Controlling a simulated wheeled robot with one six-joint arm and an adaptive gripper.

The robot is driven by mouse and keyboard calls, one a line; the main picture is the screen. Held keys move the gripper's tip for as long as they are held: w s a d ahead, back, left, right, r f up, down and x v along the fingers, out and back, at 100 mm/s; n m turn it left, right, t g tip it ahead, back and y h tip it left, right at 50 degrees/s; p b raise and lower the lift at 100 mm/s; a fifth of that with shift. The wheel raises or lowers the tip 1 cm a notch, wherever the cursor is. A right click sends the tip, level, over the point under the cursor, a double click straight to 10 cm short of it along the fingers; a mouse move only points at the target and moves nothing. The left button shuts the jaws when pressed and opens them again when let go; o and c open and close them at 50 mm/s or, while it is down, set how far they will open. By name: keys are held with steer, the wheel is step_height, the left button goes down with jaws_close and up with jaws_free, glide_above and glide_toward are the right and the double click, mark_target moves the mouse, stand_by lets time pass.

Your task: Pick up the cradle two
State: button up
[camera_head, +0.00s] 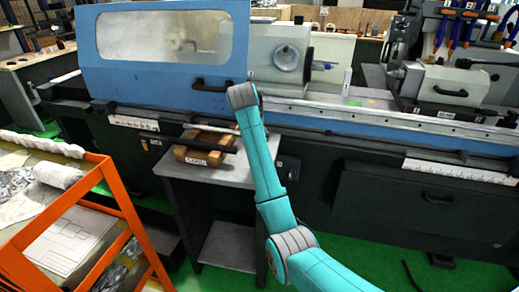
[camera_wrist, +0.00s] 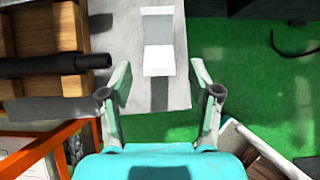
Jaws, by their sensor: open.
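A wooden cradle (camera_head: 198,156) with a dark rod across it and a small label on its front stands on a small grey table (camera_head: 235,175). The label is too small to read surely. In the wrist view the wooden cradle (camera_wrist: 70,25) and dark rod (camera_wrist: 50,64) are at the left. A pale, stepped block (camera_wrist: 158,25) lies on the table at the top middle; I cannot tell which of these is cradle two. My gripper (camera_wrist: 160,80) is open and empty, its fingers over the table edge below the pale block. My arm hides the gripper in the head view.
A blue and grey grinding machine (camera_head: 165,60) stands behind the table. An orange-framed rack (camera_head: 120,200) with papers and cloths is at the left. A dark cabinet front (camera_head: 420,205) is at the right. Green floor (camera_head: 345,250) lies open in front.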

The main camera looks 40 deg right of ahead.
steer(key=shift+x, duration=3.9)
steer(key=shift+s+a+f, duration=0.1)
steer(key=shift+a, duration=0.05)
steer(key=shift+c, duration=0.2)
jaws_close()
